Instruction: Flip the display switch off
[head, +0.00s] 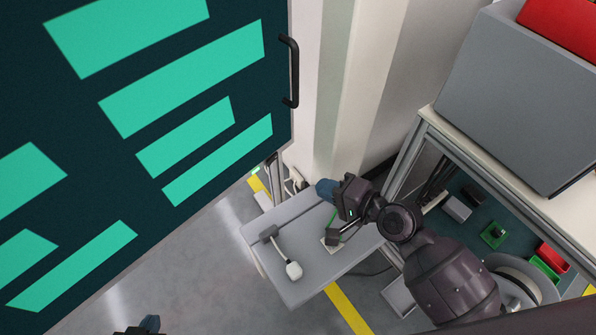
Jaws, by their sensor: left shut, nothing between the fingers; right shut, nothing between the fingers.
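The large dark display (115,160) with teal bars fills the left of the head view; it has a black handle (291,72) on its right edge. I cannot make out a display switch for certain. A small green spot (256,170) shows by the display's lower right edge. My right gripper (325,190), with blue fingertips, is shut and empty above the back of a grey shelf, pointing left, apart from the display. My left gripper (150,323) is shut; only its tip shows at the bottom edge, below the display.
The grey shelf (283,220) holds a white plug-like piece (293,270) on a cable. At right a bench (560,212) carries a grey bin (515,95) with a red one, above a lower deck of small parts. Open floor (200,255) with a yellow line lies between display and shelf.

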